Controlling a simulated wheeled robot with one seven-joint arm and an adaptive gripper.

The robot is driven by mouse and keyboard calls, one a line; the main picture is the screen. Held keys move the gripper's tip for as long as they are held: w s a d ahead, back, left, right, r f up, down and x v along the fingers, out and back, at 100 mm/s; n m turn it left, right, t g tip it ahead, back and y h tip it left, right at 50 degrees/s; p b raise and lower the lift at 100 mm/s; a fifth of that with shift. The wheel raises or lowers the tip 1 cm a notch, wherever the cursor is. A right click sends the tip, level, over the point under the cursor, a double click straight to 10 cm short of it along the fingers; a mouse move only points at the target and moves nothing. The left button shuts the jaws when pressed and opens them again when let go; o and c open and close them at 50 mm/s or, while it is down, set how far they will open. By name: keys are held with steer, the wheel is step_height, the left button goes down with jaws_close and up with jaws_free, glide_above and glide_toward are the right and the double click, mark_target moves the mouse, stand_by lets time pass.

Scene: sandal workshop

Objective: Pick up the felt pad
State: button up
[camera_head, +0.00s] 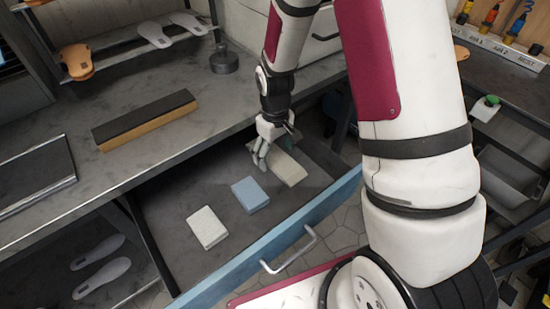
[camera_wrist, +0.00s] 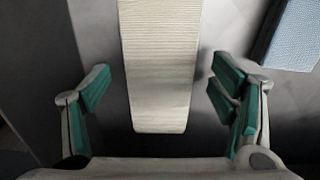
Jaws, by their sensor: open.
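A long pale beige pad with fine ribs across it (camera_wrist: 160,75) lies between my open fingers in the wrist view, its near end short of my palm. In the head view it is the pale block (camera_head: 288,170) at the right of the open drawer, partly hidden by my gripper (camera_head: 271,152). It looks most like the felt pad, but I cannot tell its material for certain. My gripper (camera_wrist: 163,85) is open and empty, with a finger on each side of the pad and gaps between.
The open drawer (camera_head: 165,200) also holds a blue block (camera_head: 250,194), seen in the wrist view (camera_wrist: 290,35), and a whitish block (camera_head: 207,228). The drawer's blue front (camera_head: 325,212) stands nearby. A black-topped wooden block (camera_head: 146,120) lies on the grey bench (camera_head: 60,115).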

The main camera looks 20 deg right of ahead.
mark_target(274, 157)
steer(key=shift+f, duration=0.25)
steer(key=c, duration=1.2)
steer(key=shift+r, duration=0.1)
steer(key=shift+c, duration=0.2)
steer(key=shift+a+r, duration=0.2)
steer(key=shift+r, duration=0.4)
step_height(274, 157, up, 6)
steer(key=shift+f, duration=0.2)
steer(key=s+a, duration=0.3)
steer(key=a, duration=0.6)
steer(key=s+a, duration=0.3)
steer(key=a, duration=0.6)
steer(key=shift+a, duration=0.35)
steer(key=shift+s, duration=0.1)
